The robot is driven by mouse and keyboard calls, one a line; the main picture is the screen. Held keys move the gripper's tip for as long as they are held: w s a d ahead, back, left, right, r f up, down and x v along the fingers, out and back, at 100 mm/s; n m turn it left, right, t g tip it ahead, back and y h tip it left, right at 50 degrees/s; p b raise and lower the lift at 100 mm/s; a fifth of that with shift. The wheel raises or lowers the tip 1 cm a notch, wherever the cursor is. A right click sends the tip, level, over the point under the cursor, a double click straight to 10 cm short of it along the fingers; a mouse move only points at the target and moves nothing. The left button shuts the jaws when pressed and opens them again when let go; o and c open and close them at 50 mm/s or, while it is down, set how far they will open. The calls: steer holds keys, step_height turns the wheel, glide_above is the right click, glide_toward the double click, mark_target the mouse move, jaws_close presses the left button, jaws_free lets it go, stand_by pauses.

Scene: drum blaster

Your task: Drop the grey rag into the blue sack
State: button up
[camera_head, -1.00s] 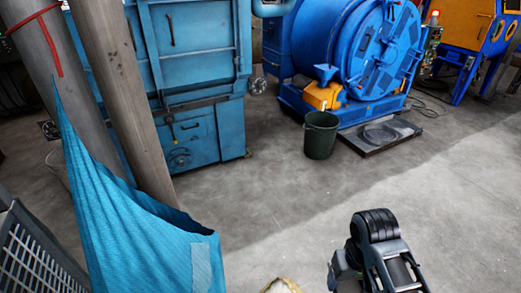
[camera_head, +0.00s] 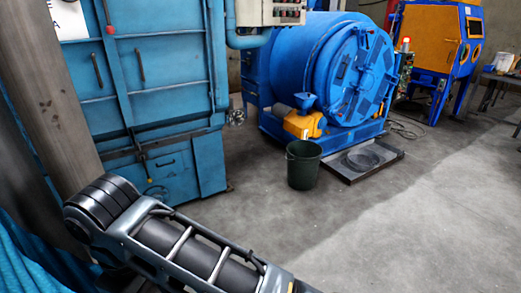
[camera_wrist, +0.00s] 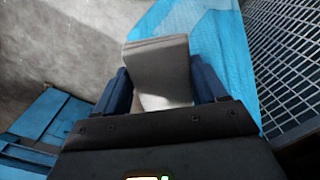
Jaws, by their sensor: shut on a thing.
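The grey rag (camera_wrist: 160,62) is pinched between the two blue fingers of my gripper (camera_wrist: 164,86) in the wrist view, its folded end standing out beyond the fingertips. The blue sack (camera_wrist: 213,45) shows behind and to the right of the rag in the wrist view. In the head view only part of the sack (camera_head: 28,262) shows at the lower left corner, partly behind my arm. My gripper is out of the head view. The sack's opening is not clearly visible, and I cannot tell the gap between rag and sack.
A grey lattice crate (camera_wrist: 288,62) stands beside the sack in the wrist view. A wooden post (camera_head: 50,110) and a blue cabinet (camera_head: 150,90) stand at the left. A dark green bucket (camera_head: 303,166) stands before the blue drum machine (camera_head: 335,65).

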steer(key=shift+s+a+r+n, duration=0.2)
steer(key=shift+s+a, duration=0.15)
steer(key=shift+a, duration=0.1)
steer(key=shift+s+a+r+n, duration=0.2)
steer(key=shift+s+a, duration=0.1)
steer(key=shift+a, duration=0.1)
steer(key=shift+f, duration=0.2)
step_height(320, 180, down, 6)
steer(key=b, duration=0.6)
steer(key=shift+r, duration=0.2)
steer(key=o, duration=0.9)
steer(key=shift+o, duration=0.5)
steer(key=shift+s, duration=0.15)
steer(key=shift+a, duration=0.1)
